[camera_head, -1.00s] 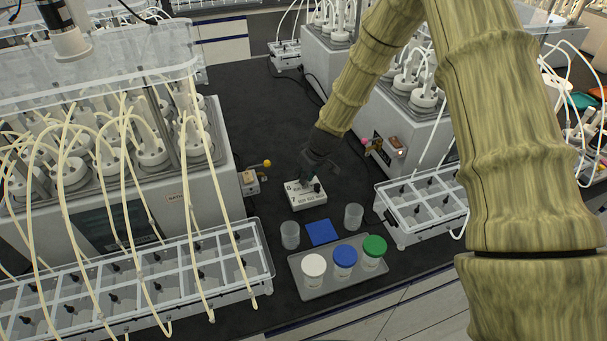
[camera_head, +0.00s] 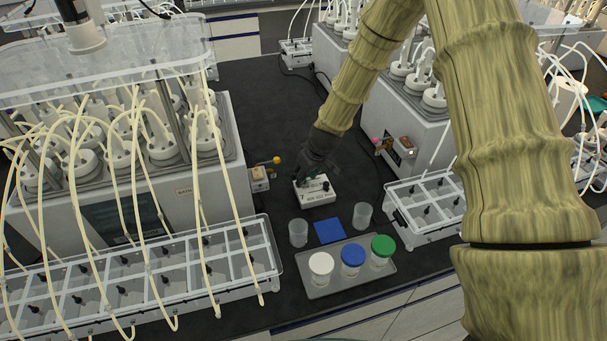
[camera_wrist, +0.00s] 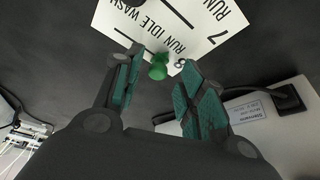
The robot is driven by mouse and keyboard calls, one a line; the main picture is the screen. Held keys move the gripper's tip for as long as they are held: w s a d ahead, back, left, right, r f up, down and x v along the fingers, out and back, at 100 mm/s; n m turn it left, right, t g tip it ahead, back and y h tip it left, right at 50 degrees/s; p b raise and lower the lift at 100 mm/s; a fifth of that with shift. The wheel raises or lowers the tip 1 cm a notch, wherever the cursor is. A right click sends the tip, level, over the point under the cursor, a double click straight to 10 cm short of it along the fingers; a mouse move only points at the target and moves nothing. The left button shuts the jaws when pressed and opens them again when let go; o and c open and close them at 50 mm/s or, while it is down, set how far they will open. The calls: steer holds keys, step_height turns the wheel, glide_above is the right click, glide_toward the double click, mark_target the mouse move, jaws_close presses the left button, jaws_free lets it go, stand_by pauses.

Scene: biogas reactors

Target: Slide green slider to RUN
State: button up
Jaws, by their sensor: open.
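A white control box (camera_head: 316,194) sits on the dark bench, with its labelled face also filling the top of the wrist view (camera_wrist: 215,50). The face carries RUN, IDLE and WASH lettering, the numbers 7 and 8, and dark slots. The green slider (camera_wrist: 158,67) is a small round knob near the row marked 8, close to the RUN end of its lettering; its exact slot position is hidden. My gripper (camera_wrist: 157,82) is open, with one teal-padded finger on each side of the knob and visible gaps. In the head view my gripper (camera_head: 307,177) is over the box's left side.
A tray (camera_head: 323,288) with white-, blue- and green-lidded jars stands in front. Two clear cups (camera_head: 298,233) flank a blue pad (camera_head: 329,230). Reactor units (camera_head: 150,200) stand left and right.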

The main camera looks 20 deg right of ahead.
steer(key=shift+r, duration=0.1)
steer(key=v, duration=1.1)
steer(key=shift+r, duration=0.4)
steer(key=shift+s, duration=0.1)
